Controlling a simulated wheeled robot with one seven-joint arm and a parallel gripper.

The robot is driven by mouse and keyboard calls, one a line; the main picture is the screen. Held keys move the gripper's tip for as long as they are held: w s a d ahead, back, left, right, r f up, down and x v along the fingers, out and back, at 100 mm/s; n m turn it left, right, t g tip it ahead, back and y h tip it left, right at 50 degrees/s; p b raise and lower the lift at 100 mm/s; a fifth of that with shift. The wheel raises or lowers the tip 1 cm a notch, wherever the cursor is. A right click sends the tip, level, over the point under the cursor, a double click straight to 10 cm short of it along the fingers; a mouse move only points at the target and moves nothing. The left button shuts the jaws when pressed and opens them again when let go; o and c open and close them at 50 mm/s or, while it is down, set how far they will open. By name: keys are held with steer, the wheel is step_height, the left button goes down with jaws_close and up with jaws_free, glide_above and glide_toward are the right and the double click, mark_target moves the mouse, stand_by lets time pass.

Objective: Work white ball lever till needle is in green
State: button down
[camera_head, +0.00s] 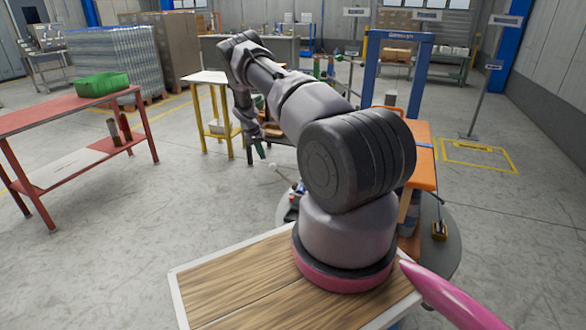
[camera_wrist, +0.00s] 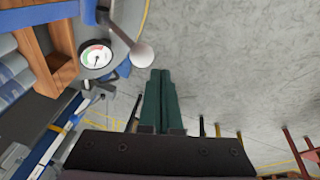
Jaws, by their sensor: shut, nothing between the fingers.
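The white ball (camera_wrist: 142,54) sits on the end of a grey lever rod (camera_wrist: 120,32) in the wrist view. The round gauge (camera_wrist: 97,57) is left of it, with a white face carrying red and green bands; its needle is too small to read surely. My gripper (camera_wrist: 160,72) has its dark green fingers together and empty, with their tips just right of and below the ball in the picture, apart from it. In the head view my gripper (camera_head: 260,150) hangs above and left of the small white ball (camera_head: 272,167); the gauge cannot be made out there.
An orange-topped stand (camera_head: 422,160) and a blue frame (camera_head: 370,70) are right of my arm. A red table (camera_head: 60,115) with a green bin (camera_head: 102,84) stands at left, a yellow-legged table (camera_head: 208,78) behind. The floor between is clear.

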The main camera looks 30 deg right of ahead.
steer(key=s+d+r+t+y, duration=0.3)
steer(key=s+d+r+y, duration=0.1)
steer(key=s+d+r, duration=0.4)
steer(key=shift+s+d+r, duration=0.2)
steer(key=shift+s+d, duration=0.2)
steer(key=shift+d, duration=0.8)
glide_above(283, 175)
steer(key=w, duration=0.2)
step_height(283, 175, down, 11)
steer(key=shift+w+a+f, duration=0.15)
steer(key=shift+a+f, duration=0.15)
steer(key=shift+f, duration=0.05)
steer(key=shift+a, duration=0.1)
